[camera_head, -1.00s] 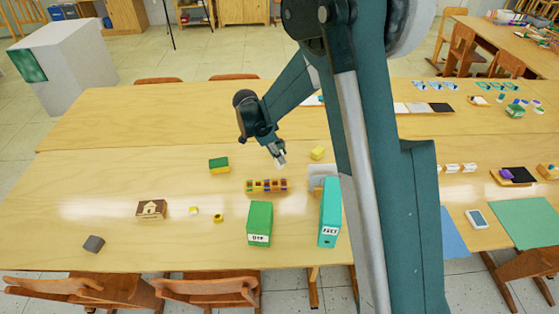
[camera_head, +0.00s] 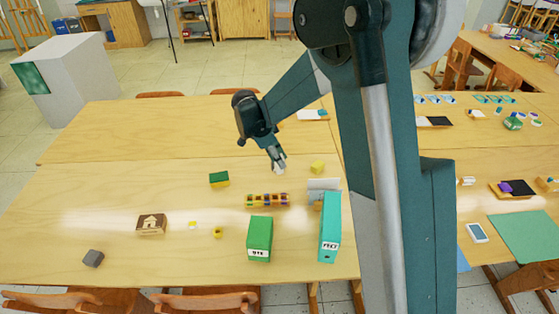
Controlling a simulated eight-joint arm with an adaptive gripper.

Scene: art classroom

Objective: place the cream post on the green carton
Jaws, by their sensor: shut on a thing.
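My gripper (camera_head: 277,160) is over the near table, left of the yellow block and behind the row of coloured blocks. It is shut on a small pale piece at its fingertips, which looks like the cream post (camera_head: 279,169); the fingers hide part of it. The green carton (camera_head: 259,240) stands upright near the table's front edge, with a white label on its front. It is nearer the camera than my gripper and apart from it.
A teal carton (camera_head: 329,228) stands right of the green one. The row of coloured blocks (camera_head: 267,200) lies behind the green carton. A green-and-yellow block (camera_head: 219,179), yellow block (camera_head: 317,167), house-marked box (camera_head: 151,224) and grey block (camera_head: 93,259) are around. The table's left part is mostly clear.

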